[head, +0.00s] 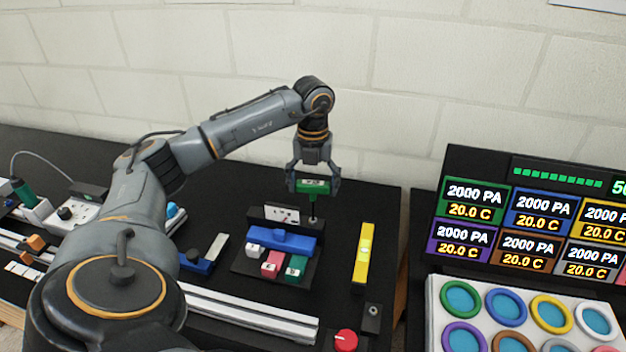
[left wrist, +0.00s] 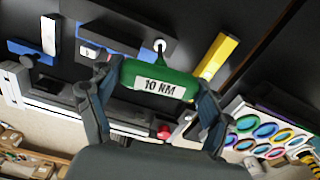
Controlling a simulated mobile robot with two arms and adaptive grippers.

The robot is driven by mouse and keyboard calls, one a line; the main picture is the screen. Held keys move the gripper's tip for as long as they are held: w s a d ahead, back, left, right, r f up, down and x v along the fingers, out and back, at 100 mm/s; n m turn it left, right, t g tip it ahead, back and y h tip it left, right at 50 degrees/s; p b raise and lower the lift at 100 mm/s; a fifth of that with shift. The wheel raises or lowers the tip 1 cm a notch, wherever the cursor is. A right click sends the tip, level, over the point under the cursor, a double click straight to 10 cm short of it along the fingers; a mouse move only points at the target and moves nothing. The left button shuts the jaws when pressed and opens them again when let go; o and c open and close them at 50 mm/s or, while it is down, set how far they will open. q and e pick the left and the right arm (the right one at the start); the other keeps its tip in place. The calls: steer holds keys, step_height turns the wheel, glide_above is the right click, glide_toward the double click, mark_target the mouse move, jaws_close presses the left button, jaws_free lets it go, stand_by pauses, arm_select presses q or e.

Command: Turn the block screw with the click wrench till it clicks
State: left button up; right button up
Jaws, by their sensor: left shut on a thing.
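The click wrench (head: 313,186) has a green handle; in the left wrist view its handle (left wrist: 150,88) carries a "10 NM" label. My left gripper (head: 313,184) is shut on this handle, and its two fingers (left wrist: 155,100) grip the handle ends. The wrench is upright, with its thin shaft pointing down to the right end of the black block fixture (head: 312,257). A blue bar (head: 281,241) lies across this fixture. The block screw is hidden at or under the shaft tip; I cannot tell whether the tip is seated on it. My right gripper is out of view.
White, pink (head: 272,264) and green pieces sit at the fixture's front. A yellow bar (head: 364,250) stands to its right, and a red knob (head: 345,341) is in front. White rails (head: 250,308) run along the front. A display panel (head: 530,222) stands at the right.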

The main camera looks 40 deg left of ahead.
arm_select(q)
steer(key=shift+f+b, duration=0.3)
steer(key=shift+f, duration=0.2)
stand_by(0.6)
steer(key=shift+m, duration=0.8)
steer(key=shift+s+m, duration=0.1)
steer(key=shift+m, duration=0.6)
steer(key=shift+f, duration=0.1)
steer(key=shift+m, duration=0.5)
steer(key=shift+n, duration=1)
